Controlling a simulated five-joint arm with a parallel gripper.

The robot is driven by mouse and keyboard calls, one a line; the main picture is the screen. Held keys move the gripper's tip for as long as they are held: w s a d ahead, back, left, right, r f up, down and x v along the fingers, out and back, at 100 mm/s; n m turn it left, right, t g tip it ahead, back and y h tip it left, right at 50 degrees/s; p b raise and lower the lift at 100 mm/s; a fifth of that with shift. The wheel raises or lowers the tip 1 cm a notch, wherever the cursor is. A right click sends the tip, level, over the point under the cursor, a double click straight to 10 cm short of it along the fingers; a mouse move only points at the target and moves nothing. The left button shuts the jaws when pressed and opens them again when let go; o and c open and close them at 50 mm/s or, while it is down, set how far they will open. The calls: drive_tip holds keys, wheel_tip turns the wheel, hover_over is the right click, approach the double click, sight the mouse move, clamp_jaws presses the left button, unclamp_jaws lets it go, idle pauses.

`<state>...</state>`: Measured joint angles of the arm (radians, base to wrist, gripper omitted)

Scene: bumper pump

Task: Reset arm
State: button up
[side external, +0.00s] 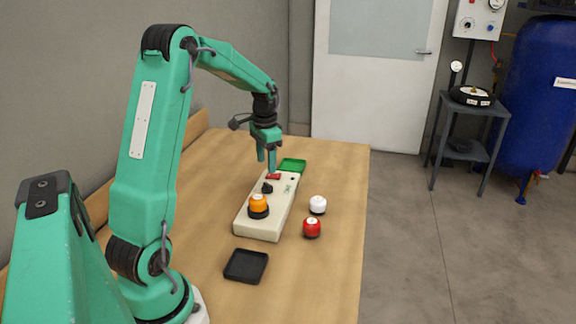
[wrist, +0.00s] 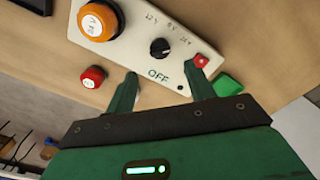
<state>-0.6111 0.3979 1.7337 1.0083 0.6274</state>
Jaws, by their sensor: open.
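One fingertip overlaps the picture close to the red switch (wrist: 201,61); contact cannot be told. The box carries a black rotary knob (wrist: 160,48), printed voltage marks and the word OFF. An orange-topped piece (side external: 258,202) sits on the near end of the box. A red-topped piece (side external: 312,227) and a white-topped piece (side external: 317,204) stand on the table to its right.
A green tray (side external: 293,165) lies just beyond the box. An empty black tray (side external: 246,266) lies in front of it. The wooden table (side external: 335,270) is clear at the near right. A small stand (side external: 470,130) and blue tank (side external: 535,100) are far off.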

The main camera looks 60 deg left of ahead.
drive_tip(key=shift+d+r, duration=0.1)
drive_tip(key=s+d+r+t, duration=0.1)
drive_tip(key=s+d+r, duration=0.25)
drive_tip(key=d, duration=0.35)
drive_tip(key=s+d+r+t, duration=0.2)
drive_tip(key=s+d+r, duration=0.15)
drive_tip(key=d, duration=0.35)
drive_tip(key=s+d+r+t, duration=0.1)
drive_tip(key=s+d+r, duration=0.1)
drive_tip(key=d+r, duration=0.4)
drive_tip(key=s+d+f+t, duration=0.1)
drive_tip(key=s+d, duration=0.5)
drive_tip(key=shift+s+d+f+t, duration=0.15)
drive_tip(key=shift+s+f+t, duration=0.15)
drive_tip(key=shift+f, duration=0.1)
